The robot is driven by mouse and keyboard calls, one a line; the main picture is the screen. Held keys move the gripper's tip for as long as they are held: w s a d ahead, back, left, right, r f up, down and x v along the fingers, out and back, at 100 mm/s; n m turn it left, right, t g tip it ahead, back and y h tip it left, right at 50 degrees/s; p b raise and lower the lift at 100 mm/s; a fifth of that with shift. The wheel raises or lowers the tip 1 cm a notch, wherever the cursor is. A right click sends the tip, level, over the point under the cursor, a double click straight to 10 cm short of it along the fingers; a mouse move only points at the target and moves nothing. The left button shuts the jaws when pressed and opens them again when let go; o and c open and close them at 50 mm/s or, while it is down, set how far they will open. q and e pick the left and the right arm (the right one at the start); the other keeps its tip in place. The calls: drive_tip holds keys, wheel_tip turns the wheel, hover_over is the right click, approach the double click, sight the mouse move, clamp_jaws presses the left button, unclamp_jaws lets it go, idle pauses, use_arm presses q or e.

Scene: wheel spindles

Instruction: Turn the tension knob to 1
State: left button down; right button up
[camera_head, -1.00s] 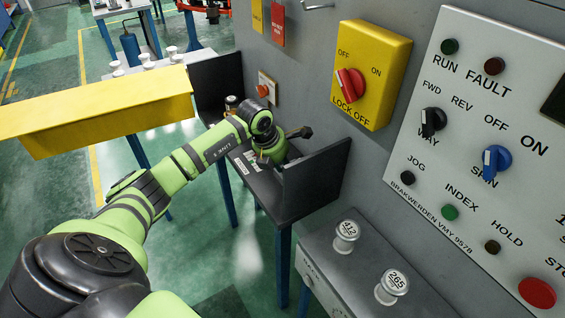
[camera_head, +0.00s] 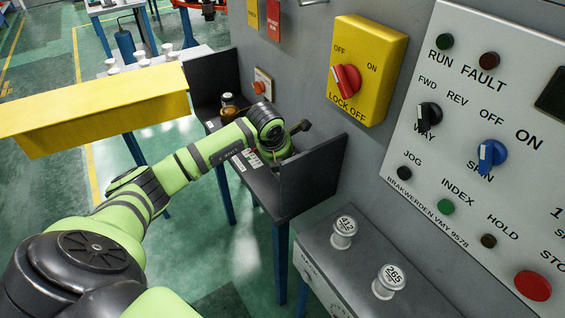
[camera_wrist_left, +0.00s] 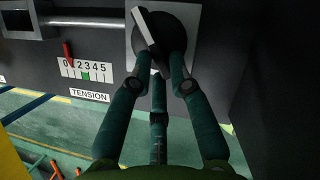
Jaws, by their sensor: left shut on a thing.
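The tension knob (camera_wrist_left: 176,38) is a dark round knob with a pale-edged bar across its face, on a light plate in the left wrist view. The bar is tilted, its top leaning left. My left gripper (camera_wrist_left: 165,72) has its dark green fingers closed around the knob. A white scale (camera_wrist_left: 92,70) with numbers up to 5 and the TENSION label (camera_wrist_left: 89,95) are left of the knob. A red pointer (camera_wrist_left: 68,54) is at the scale's low end; a green mark (camera_wrist_left: 86,77) is below the digits. In the head view, the knob is hidden behind my left arm and a dark panel.
A dark upright panel (camera_head: 315,178) stands just right of my left wrist. A yellow beam (camera_head: 95,108) lies left of the arm. A yellow lock-off box (camera_head: 370,70) and a control panel (camera_head: 465,150) are on the right wall. Two labelled spools (camera_head: 389,282) stand in front.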

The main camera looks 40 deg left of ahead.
use_arm(q)
drive_tip(key=c, duration=1.1)
unclamp_jaws()
drive_tip(key=shift+c, duration=0.2)
drive_tip(key=v, duration=1.2)
drive_tip(key=shift+w, duration=0.1)
